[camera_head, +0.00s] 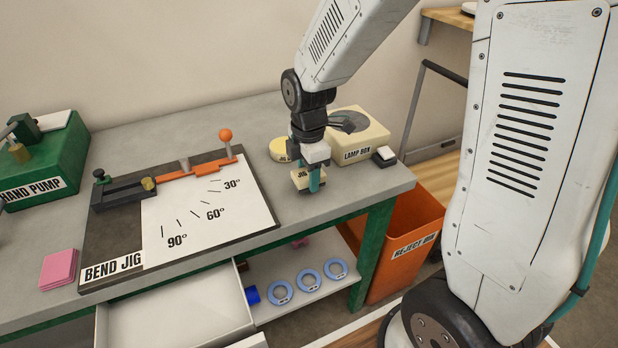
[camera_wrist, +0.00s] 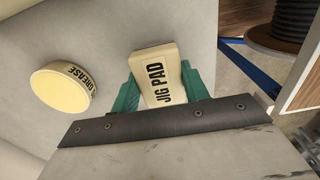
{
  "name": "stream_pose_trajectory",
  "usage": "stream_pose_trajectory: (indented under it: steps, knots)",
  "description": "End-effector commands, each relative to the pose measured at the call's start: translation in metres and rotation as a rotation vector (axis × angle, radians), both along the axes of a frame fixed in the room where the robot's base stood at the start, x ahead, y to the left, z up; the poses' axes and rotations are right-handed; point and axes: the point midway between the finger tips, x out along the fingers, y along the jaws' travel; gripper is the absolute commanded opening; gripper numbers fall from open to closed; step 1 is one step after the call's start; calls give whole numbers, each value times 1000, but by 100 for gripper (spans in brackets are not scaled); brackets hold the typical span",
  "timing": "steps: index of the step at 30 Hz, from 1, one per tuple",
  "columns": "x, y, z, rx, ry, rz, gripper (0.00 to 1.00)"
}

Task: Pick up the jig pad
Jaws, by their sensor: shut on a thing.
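The jig pad (camera_wrist: 158,76) is a cream block with black "JIG PAD" lettering. In the wrist view it sits between the two green fingers of my gripper (camera_wrist: 160,88), which are shut on it from both sides. In the head view my gripper (camera_head: 309,180) points down over the right end of the grey bench, with the jig pad (camera_head: 300,177) between its fingers, partly hidden by them. I cannot tell whether the pad touches the bench top or is just above it.
A round yellow grease tin (camera_wrist: 62,88) and the cream lamp box (camera_head: 358,140) stand close by. The bend jig (camera_head: 215,212) lies to the left, the hand pump (camera_head: 50,160) at far left. An orange reject bin (camera_head: 405,245) stands beyond the bench's right edge. An open drawer (camera_head: 180,310) juts out in front.

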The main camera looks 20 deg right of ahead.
Motion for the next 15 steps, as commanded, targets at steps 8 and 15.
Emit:
stream_pose_trajectory:
  steps: [8, 15]
  knots:
    - [-18, 32, 20, 0, -1, 8, 23]
    - [-50, 87, 26, 0, -1, 9, 23]
